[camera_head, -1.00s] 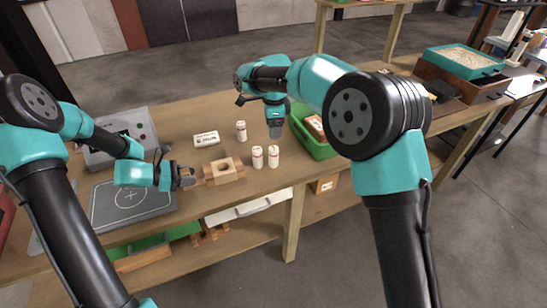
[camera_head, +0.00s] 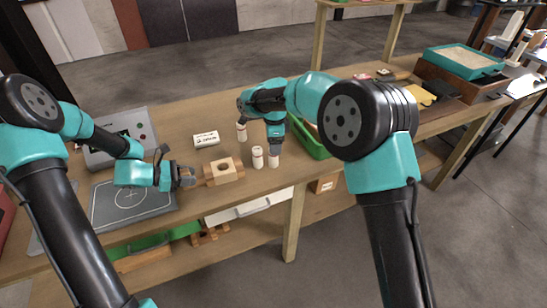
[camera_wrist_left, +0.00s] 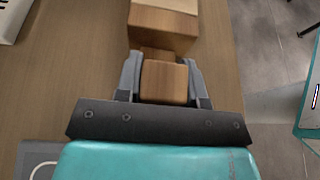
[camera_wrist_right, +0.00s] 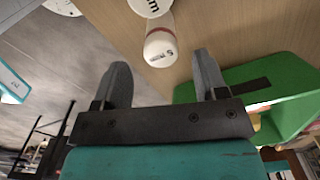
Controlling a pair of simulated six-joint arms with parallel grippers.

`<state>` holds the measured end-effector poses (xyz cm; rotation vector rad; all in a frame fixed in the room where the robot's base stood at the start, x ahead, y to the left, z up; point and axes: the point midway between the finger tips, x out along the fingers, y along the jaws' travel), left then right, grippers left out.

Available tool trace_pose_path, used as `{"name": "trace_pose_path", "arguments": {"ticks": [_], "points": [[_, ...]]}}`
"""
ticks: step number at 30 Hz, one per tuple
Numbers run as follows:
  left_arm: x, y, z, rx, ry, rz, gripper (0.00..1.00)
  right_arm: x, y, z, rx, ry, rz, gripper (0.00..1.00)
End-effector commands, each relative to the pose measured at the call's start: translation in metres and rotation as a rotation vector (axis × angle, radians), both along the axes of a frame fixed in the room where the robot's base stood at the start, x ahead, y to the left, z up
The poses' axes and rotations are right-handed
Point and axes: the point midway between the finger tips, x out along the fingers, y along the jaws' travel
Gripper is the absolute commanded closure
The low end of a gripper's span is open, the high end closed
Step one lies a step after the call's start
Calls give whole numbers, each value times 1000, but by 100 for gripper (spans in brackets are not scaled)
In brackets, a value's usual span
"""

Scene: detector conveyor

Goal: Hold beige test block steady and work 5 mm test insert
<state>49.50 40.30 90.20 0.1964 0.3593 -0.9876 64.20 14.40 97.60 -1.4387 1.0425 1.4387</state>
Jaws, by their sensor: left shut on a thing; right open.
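The beige test block (camera_head: 224,171) is wooden, with a round hole in its top. It rests on the bench. My left gripper (camera_head: 189,177) is shut on the block's left end, and the grip also shows in the left wrist view (camera_wrist_left: 164,82). My right gripper (camera_head: 275,152) is open, pointing down just above the right-hand white insert (camera_head: 274,162). In the right wrist view a white insert (camera_wrist_right: 160,48) with a red band stands beyond the open fingers, its top marking hard to read. Other white inserts stand to the left (camera_head: 257,158) and behind (camera_head: 241,132).
A white labelled piece (camera_head: 206,139) lies behind the block. A green bin (camera_head: 312,142) stands right of my right gripper. The bench's front edge is close to the block.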

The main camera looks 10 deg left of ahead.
Motion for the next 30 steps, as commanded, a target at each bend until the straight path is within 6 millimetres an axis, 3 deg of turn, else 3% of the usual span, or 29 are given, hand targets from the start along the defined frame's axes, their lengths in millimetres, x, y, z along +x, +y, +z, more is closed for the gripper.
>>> {"name": "trace_pose_path", "arguments": {"ticks": [5, 16, 30], "points": [[0, 0, 0, 0, 0, 0, 94, 0, 0, -5, -1, 2, 0, 34], [0, 0, 0, 0, 0, 0, 94, 2, -1, -49, 0, 0, 0, 34], [0, 0, 0, 0, 0, 0, 94, 2, -1, -52, 1, -1, 0, 34]]}}
